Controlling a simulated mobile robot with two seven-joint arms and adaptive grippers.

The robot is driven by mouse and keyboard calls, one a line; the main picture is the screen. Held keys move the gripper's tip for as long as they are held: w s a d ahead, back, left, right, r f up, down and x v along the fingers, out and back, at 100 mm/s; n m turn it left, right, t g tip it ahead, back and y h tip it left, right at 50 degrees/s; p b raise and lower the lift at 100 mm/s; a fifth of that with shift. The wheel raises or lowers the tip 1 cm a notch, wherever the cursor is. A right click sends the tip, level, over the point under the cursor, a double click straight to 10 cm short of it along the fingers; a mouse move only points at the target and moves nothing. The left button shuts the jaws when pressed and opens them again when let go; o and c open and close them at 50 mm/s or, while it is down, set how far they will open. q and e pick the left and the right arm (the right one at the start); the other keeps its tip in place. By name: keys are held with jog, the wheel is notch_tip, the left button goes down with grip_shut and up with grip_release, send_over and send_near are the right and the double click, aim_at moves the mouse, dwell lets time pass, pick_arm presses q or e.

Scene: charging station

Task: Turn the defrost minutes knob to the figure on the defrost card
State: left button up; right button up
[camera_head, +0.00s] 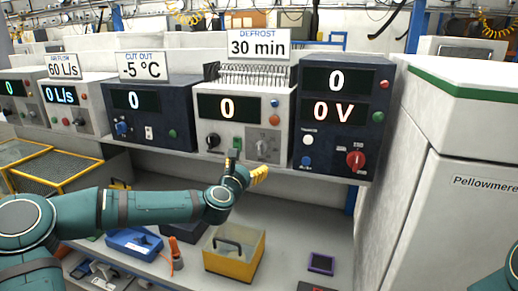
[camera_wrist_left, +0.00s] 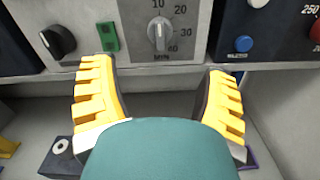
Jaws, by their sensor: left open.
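The defrost card (camera_head: 258,43) reads "30 min" and stands above a pale unit (camera_head: 200,121) whose display (camera_head: 228,107) shows 0. The grey minutes knob (camera_head: 263,148) is on that unit's lower right. My left gripper (camera_head: 257,176) is just below and in front of the unit. In the left wrist view its yellow fingers (camera_wrist_left: 160,70) are wide apart and empty, below the knob and either side of it. My right gripper is not in view.
Left of the knob are a green switch (camera_wrist_left: 108,36) and a black knob (camera_wrist_left: 58,41). A dark unit (camera_head: 373,130) with a red knob (camera_head: 355,160) adjoins on the right. A yellow box (camera_head: 235,262) sits on the lower shelf. A white cabinet (camera_head: 470,130) stands at right.

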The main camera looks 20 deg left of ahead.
aim_at(259, 151)
pick_arm(q)
jog(key=w+p, duration=0.1)
jog(key=w, duration=1)
jog(key=shift+w+d+f, duration=0.1)
jog(key=shift+w+d, duration=0.05)
jog(key=shift+w, duration=0.15)
jog(key=c, duration=1.2)
